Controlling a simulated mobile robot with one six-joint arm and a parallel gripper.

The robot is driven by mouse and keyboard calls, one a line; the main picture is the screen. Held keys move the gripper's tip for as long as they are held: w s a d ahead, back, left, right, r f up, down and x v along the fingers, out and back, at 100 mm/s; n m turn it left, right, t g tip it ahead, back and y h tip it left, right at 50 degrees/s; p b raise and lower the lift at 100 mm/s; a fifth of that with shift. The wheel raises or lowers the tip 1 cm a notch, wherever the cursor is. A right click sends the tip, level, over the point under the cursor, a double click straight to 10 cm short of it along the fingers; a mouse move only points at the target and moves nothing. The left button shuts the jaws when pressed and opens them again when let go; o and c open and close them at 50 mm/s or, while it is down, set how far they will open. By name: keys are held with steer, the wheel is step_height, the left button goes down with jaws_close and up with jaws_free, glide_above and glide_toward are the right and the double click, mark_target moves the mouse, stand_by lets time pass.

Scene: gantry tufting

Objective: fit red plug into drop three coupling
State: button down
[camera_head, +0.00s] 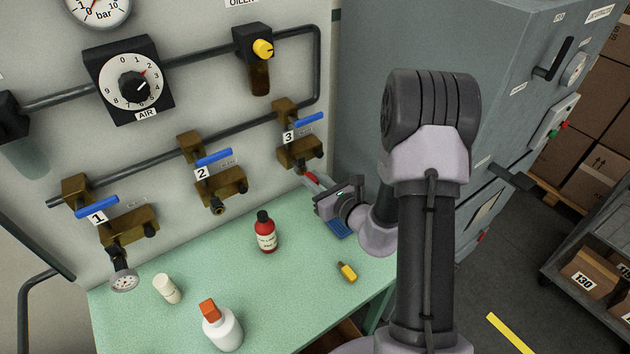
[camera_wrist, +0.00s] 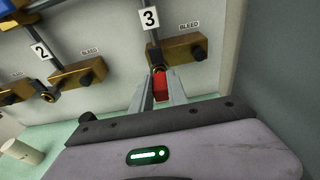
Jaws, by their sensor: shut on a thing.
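My gripper (camera_wrist: 158,92) is shut on the red plug (camera_wrist: 160,84), which sits between its two grey fingers. In the head view the plug (camera_head: 311,178) shows as a small red piece at the gripper's tip, just below the brass block of drop three (camera_head: 299,154). In the wrist view the drop three coupling (camera_wrist: 156,58) is a dark fitting under the left end of the brass block (camera_wrist: 182,51). The plug's far end is right at it. I cannot tell whether they touch or are joined. Drop three's blue handle (camera_head: 309,118) lies slanted across.
Drops two (camera_head: 212,185) and one (camera_head: 126,228) hang to the left on the wall panel. The green bench (camera_head: 300,290) holds a red bottle (camera_head: 266,234), a yellow plug-like piece (camera_head: 347,271), a white bottle (camera_head: 222,328) and a cream cylinder (camera_head: 167,289). A grey cabinet (camera_head: 365,60) stands close on the right.

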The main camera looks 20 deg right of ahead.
steer(key=shift+w+a, duration=0.15)
steer(key=shift+w, duration=0.55)
steer(key=shift+s, duration=0.1)
stand_by(0.9)
steer(key=shift+r, duration=0.15)
stand_by(1.8)
steer(key=shift+f+b, duration=0.2)
steer(key=shift+b, duration=0.25)
steer(key=shift+s+f, duration=0.1)
steer(key=shift+s, duration=0.55)
steer(key=shift+v, duration=1.05)
steer(key=shift+w, duration=1)
steer(key=shift+s+a+f, duration=0.1)
steer(key=shift+f, duration=0.1)
stand_by(0.9)
